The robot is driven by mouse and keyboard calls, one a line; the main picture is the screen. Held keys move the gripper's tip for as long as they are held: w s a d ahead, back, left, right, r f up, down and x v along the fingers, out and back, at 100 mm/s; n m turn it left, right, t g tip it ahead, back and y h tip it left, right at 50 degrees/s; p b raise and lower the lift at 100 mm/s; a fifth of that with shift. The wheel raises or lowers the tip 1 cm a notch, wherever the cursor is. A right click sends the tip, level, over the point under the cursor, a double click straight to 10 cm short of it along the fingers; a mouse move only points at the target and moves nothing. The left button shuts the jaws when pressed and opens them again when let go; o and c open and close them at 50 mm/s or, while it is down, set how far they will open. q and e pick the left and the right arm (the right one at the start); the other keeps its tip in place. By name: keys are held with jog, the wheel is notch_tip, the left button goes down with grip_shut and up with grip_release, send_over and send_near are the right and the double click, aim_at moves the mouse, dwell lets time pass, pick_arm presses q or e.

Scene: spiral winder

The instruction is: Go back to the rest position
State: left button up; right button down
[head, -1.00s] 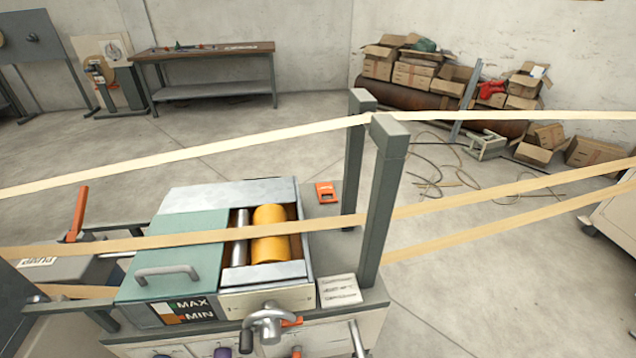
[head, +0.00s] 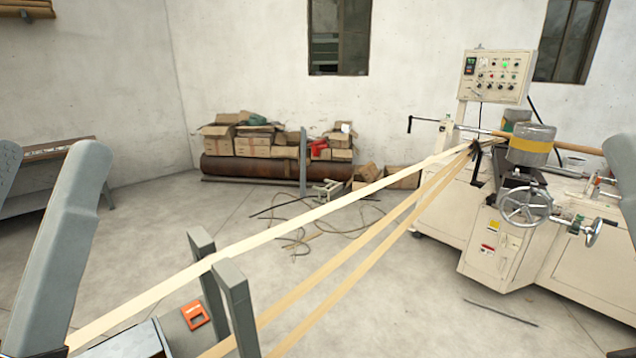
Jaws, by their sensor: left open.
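My left arm rises grey along the left side of the head view. Its lower end, at my left gripper (head: 60,351), is at the bottom left edge and mostly cut off, so the fingers are hardly visible. I see nothing held there. A grey part of my right arm shows at the right edge; the right gripper is out of the picture. Several pale strips (head: 330,212) run from the lower left to the winding machine (head: 480,215) at the right. Two grey guide posts (head: 236,310) stand beside the strips at the bottom.
A control panel (head: 497,76) stands on the machine, with a handwheel (head: 525,206) in front. An orange item (head: 195,315) lies by the posts. Cardboard boxes (head: 262,143) sit on a rusty pipe (head: 240,168) at the wall.

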pick_arm(q)
notch_tip(320, 180, up, 39)
jog(key=a+y+p, duration=0.2)
jog(key=p, duration=3.5)
jog(key=shift+n, duration=0.3)
